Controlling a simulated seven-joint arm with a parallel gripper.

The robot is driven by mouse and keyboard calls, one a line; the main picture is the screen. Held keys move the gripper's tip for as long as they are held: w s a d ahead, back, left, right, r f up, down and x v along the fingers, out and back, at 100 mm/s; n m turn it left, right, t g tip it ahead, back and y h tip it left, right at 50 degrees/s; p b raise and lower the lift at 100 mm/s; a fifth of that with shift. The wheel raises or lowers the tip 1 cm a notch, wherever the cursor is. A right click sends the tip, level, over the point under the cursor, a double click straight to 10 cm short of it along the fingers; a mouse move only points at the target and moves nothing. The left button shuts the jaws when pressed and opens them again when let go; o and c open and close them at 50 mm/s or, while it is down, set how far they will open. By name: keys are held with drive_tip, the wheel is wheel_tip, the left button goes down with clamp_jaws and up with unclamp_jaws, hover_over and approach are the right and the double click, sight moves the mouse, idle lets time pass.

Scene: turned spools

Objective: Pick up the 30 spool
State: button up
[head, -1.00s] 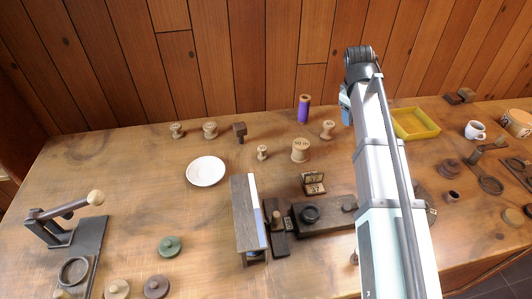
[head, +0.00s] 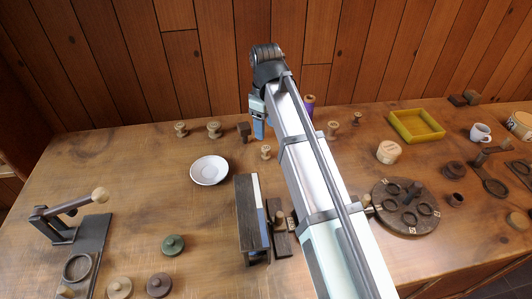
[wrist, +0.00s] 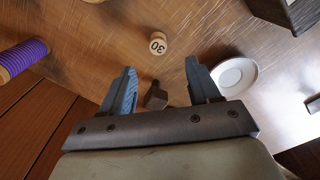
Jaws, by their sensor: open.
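The 30 spool (wrist: 158,44) is a small pale wooden spool with "30" on its top face. In the wrist view it lies just beyond my fingertips, between their lines. In the head view it stands on the table (head: 266,152), right of the white saucer and left of my arm. My gripper (wrist: 161,68) is open and empty, apart from the spool. In the head view my gripper (head: 258,128) is above the back of the table. A dark wooden stamp-like block (wrist: 155,97) shows between my fingers in the wrist view.
The white saucer (head: 209,170) is nearby. The dark block (head: 243,131) stands close left of my gripper. Several pale spools stand at the back. A purple spool (head: 309,104) is partly behind my arm. A dark wooden stand (head: 251,215) is in front.

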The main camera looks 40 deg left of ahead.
sight(266, 148)
drive_tip(key=shift+w+a+f, duration=0.1)
drive_tip(key=shift+w+f, duration=0.05)
drive_tip(key=shift+f, duration=5.4)
drive_tip(key=shift+c, duration=0.4)
drive_tip(key=c, duration=1)
drive_tip(key=shift+r, duration=0.1)
